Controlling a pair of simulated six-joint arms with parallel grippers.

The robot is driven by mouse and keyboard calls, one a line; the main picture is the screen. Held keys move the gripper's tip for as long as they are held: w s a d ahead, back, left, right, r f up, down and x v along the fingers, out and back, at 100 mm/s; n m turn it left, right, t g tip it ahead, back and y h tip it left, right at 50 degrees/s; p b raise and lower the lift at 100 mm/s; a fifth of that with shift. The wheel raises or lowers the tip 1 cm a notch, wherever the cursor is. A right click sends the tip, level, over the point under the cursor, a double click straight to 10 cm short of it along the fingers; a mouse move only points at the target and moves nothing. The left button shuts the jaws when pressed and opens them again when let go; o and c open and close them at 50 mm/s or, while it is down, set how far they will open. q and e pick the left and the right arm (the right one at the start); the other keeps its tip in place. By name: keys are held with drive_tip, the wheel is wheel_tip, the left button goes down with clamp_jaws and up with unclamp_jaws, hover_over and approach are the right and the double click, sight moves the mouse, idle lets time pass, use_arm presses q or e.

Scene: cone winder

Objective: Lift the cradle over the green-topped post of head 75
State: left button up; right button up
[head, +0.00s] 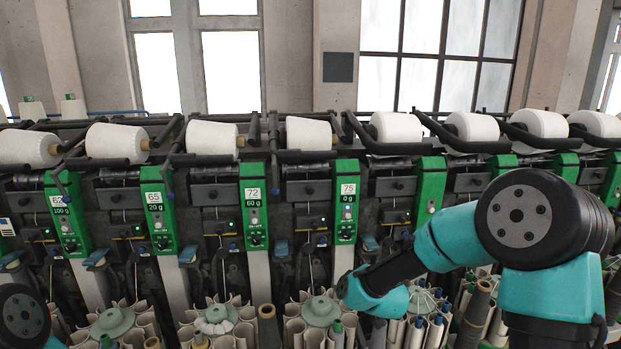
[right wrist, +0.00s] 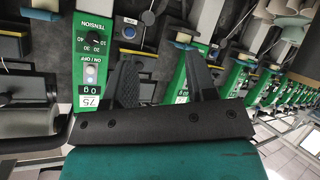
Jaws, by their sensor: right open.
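Head 75's green-topped post (head: 347,200) stands right of centre in the head view, labelled 75 and 0 g. Its green panel (right wrist: 90,60) also shows at the left of the right wrist view, with the label upside down. Black cradle bars (head: 375,146) run beside the post top, near a white cone (head: 397,127). I cannot tell if they touch the post. My right gripper (right wrist: 162,75) is open, with nothing seen between its fingers. The panel is just left of the fingers there. The head view shows my right wrist low in front of the post, fingers hidden. My left gripper is out of view.
Another head's green post (head: 253,205), labelled 72, stands to the left, and a green post (head: 429,190) to the right. White cones line the machine top. Bobbin magazines (head: 320,312) crowd the space below the posts. A bright floor shows at the wrist view's lower right.

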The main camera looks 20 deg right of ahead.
drive_tip(key=w+d+r+n+t, duration=0.1)
drive_tip(key=w+r+n+t, duration=0.15)
drive_tip(key=r, duration=0.35)
drive_tip(key=w+d+r+n+t, duration=0.1)
drive_tip(key=w+r+n, duration=0.2)
drive_tip(key=r, duration=0.3)
drive_tip(key=n+t+y, duration=0.3)
drive_tip(key=n+t, duration=0.1)
drive_tip(key=n, duration=0.5)
approach(320, 157)
drive_tip(key=r+v, duration=0.1)
drive_tip(key=v, duration=0.5)
drive_tip(key=shift+w+d+f, duration=0.1)
drive_tip(key=shift+f, duration=0.15)
drive_tip(key=x, duration=1.7)
drive_tip(key=shift+w+f, duration=0.2)
drive_tip(key=shift+c, duration=0.2)
clamp_jaws()
